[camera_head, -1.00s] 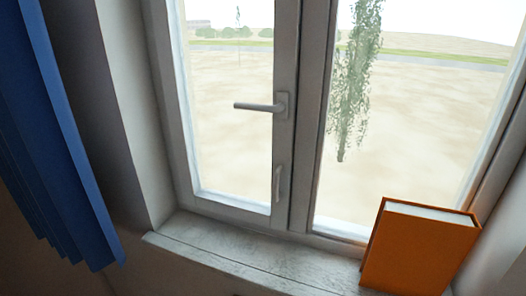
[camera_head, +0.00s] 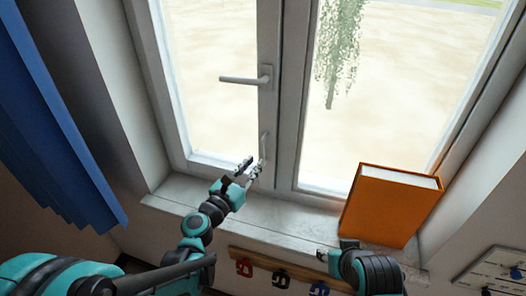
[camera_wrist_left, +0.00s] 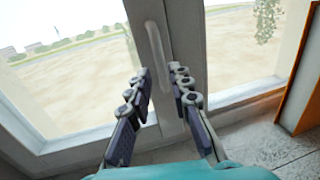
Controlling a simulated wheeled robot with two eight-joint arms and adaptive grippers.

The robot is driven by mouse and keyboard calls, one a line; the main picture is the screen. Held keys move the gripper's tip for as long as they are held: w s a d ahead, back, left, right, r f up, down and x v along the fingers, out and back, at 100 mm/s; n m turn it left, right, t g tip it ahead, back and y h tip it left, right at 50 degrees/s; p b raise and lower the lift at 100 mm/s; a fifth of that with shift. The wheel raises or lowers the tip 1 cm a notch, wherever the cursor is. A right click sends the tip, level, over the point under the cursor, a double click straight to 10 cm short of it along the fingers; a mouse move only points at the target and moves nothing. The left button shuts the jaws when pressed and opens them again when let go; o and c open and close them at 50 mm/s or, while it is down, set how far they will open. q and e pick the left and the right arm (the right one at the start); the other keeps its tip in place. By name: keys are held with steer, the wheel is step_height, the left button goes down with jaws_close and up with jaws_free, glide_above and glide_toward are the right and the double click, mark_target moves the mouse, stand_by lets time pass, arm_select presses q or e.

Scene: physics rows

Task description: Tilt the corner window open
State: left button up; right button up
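The corner window has a left sash (camera_head: 268,110) with a horizontal lever handle (camera_head: 243,79) pointing left. A smaller vertical handle (camera_head: 264,146) sits low on the same frame; it shows large in the left wrist view (camera_wrist_left: 158,50). The sash looks closed. My left gripper (camera_head: 252,168) is just below and in front of the small handle. In the left wrist view its fingers (camera_wrist_left: 160,82) are apart, with the handle's lower end between or just beyond them; contact cannot be told. My right arm shows at the bottom right; its gripper fingers cannot be made out.
An orange book (camera_head: 390,205) stands on the sill (camera_head: 290,212) at the right. A rack with hooks (camera_head: 285,272) is below the sill. A blue curtain (camera_head: 60,130) hangs at the left. A white board (camera_head: 498,272) is at the lower right.

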mark_target(262, 155)
arm_select(q)
steer(key=x, duration=0.6)
steer(key=shift+w+d, duration=0.15)
steer(key=shift+w, duration=0.1)
jaws_close()
